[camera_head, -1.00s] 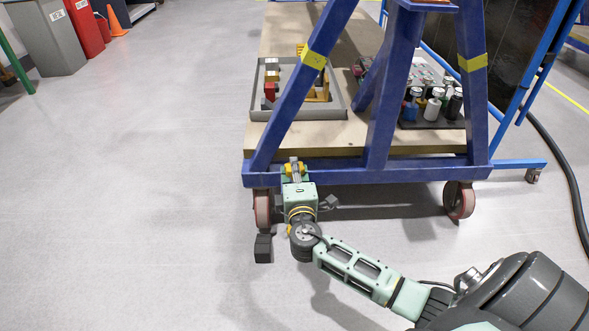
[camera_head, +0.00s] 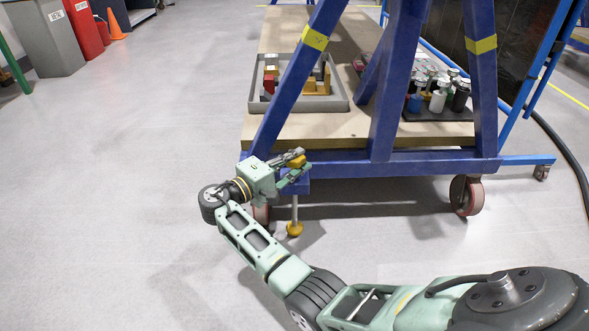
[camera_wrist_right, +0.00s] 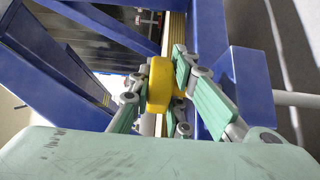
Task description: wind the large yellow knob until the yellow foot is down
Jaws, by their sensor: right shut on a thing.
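The large yellow knob (camera_head: 297,161) sits at the front left corner of the blue frame. My right gripper (camera_head: 294,168) reaches it from the left and is shut on it. In the right wrist view the knob (camera_wrist_right: 160,84) is between the green fingers (camera_wrist_right: 172,92), which partly cover it. Below the corner a thin metal rod hangs down and ends in the yellow foot (camera_head: 295,229). The foot is at or close to the floor; I cannot tell whether it touches. My left gripper is not in view.
The blue frame (camera_head: 400,167) stands on red-rimmed castors, one at the right (camera_head: 466,195). Its wooden shelf (camera_head: 350,127) bears a grey tray (camera_head: 342,104) and a dark rack of bottles (camera_head: 450,114). Open grey floor lies to the left.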

